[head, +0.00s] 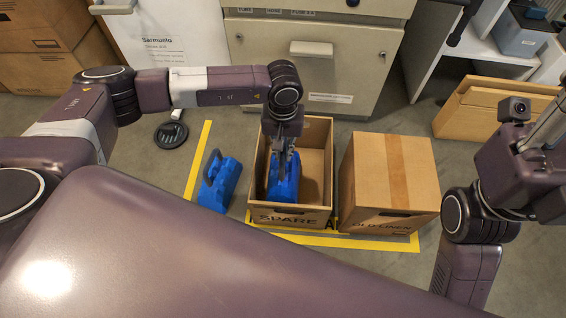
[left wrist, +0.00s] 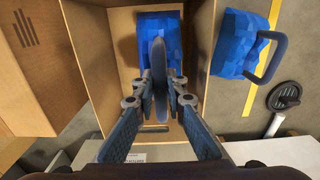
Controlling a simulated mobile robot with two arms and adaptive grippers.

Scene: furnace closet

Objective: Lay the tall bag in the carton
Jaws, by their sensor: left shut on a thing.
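The open carton (head: 322,213), marked SPARE, stands on the floor in the middle of the head view. A blue bag (head: 284,187) is inside it, towards its near end. My left gripper (head: 283,168) reaches down into the carton from above. In the left wrist view the gripper (left wrist: 160,88) is shut on the upright handle (left wrist: 159,58) of this blue bag (left wrist: 159,22). I cannot tell whether the bag rests on the carton's floor. My right gripper is only partly seen at the right edge of the head view, its fingertips not clear.
A second blue bag (head: 219,186) with a handle lies on the floor left of the carton. A closed box (head: 388,185) marked OLD LINEN stands close on the right. Yellow floor tape (head: 350,238) runs around them. A metal cabinet (head: 317,50) stands behind.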

